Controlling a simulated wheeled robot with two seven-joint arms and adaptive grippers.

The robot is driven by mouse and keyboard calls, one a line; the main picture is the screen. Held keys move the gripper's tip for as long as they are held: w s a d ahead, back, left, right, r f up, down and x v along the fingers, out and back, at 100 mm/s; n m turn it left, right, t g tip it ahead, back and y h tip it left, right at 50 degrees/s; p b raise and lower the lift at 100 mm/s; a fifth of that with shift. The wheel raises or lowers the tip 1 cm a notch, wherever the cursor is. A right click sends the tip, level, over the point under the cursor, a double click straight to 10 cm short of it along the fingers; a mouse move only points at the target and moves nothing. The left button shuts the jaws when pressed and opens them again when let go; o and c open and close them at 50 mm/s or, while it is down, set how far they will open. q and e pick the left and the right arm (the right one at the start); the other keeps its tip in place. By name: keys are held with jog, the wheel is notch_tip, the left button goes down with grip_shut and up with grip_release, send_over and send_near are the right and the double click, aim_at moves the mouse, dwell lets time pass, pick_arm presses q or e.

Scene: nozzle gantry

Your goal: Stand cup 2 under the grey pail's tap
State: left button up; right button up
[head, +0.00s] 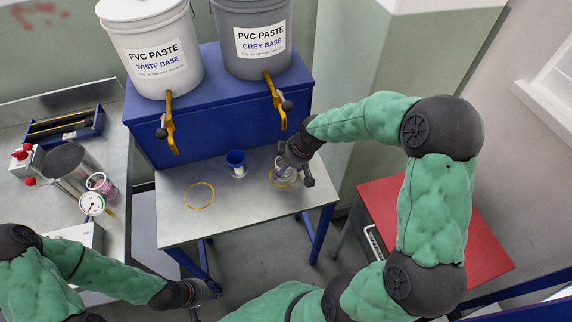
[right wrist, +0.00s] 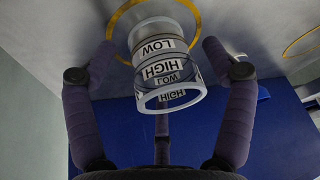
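The grey pail (head: 252,45) stands on a blue stand, with its yellow tap (head: 276,98) over the right part of the metal table. A clear cup (head: 285,163) with LOW and HIGH bands is at the yellow ring (head: 272,178) below that tap. In the right wrist view the cup (right wrist: 168,70) is between the fingers of my right gripper (right wrist: 158,52), with a gap at its left. No cup number is readable. My right gripper (head: 297,166) is open around the cup. My left gripper (head: 200,292) is low at the left, away from the cups; its fingers are unclear.
A white pail (head: 150,50) with its own tap stands left of the grey one. A blue-rimmed cup (head: 237,164) stands on the table, right of an empty yellow ring (head: 199,196). The left bench holds a cup with pink contents (head: 101,184) and a gauge (head: 92,204).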

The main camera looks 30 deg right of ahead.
jog(key=shift+r, duration=0.3)
jog(key=p+v, duration=0.4)
jog(key=v, duration=0.7)
jog(key=shift+s+r, duration=0.2)
jog(key=shift+r, duration=0.15)
dwell(0.8)
